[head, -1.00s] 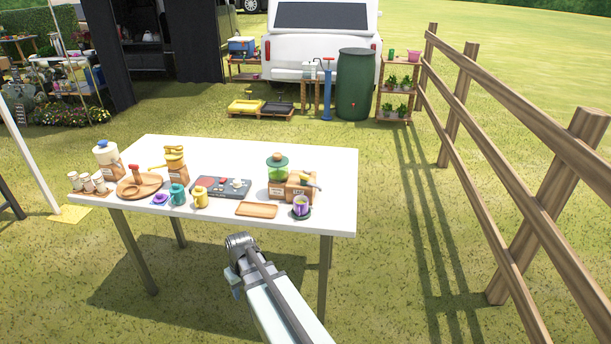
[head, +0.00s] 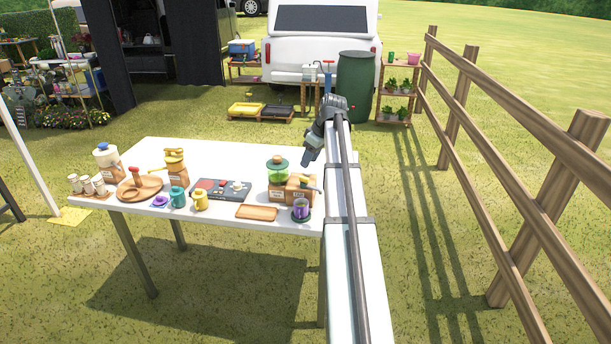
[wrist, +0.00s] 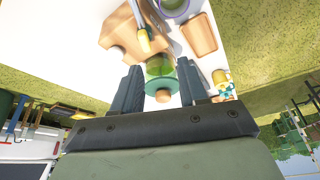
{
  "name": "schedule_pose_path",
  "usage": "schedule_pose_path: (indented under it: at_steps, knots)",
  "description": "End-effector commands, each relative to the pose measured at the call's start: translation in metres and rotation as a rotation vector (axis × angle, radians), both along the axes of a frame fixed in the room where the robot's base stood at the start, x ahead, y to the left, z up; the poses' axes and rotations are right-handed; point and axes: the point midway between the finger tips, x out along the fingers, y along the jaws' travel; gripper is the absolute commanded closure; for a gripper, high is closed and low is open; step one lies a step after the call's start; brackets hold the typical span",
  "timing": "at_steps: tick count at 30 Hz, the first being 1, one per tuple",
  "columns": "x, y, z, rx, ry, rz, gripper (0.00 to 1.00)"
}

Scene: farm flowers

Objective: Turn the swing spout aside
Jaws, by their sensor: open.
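A short grey-blue bar with a yellow end, which looks like the swing spout (head: 312,182), sits on a wooden block (head: 295,190) at the table's right end. It also shows in the wrist view (wrist: 141,35), lying across the block. A green-lidded jar (head: 277,168) stands at the block's left part. My gripper (head: 308,160) is open and empty, above the table's right end and pointing down. In the wrist view its fingers (wrist: 160,88) spread on either side of the jar's lid, with the spout beyond them.
A wooden tray (head: 257,212) lies left of the mug. The table's back right surface (head: 235,152) is clear. A fence (head: 480,170) runs at the right.

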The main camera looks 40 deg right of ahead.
Motion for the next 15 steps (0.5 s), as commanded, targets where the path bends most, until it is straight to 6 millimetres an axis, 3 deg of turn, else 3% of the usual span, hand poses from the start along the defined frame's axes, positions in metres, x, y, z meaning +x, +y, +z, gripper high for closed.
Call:
schedule_pose_path:
  at_steps: [3,7,15]
  knots:
    - [-0.004,-0.022,0.025,-0.011,-0.023,0.019,0.57]
    - [-0.008,-0.030,0.034,-0.014,-0.031,0.031,0.57]
    - [0.001,-0.025,0.009,-0.013,-0.031,0.033,0.57]
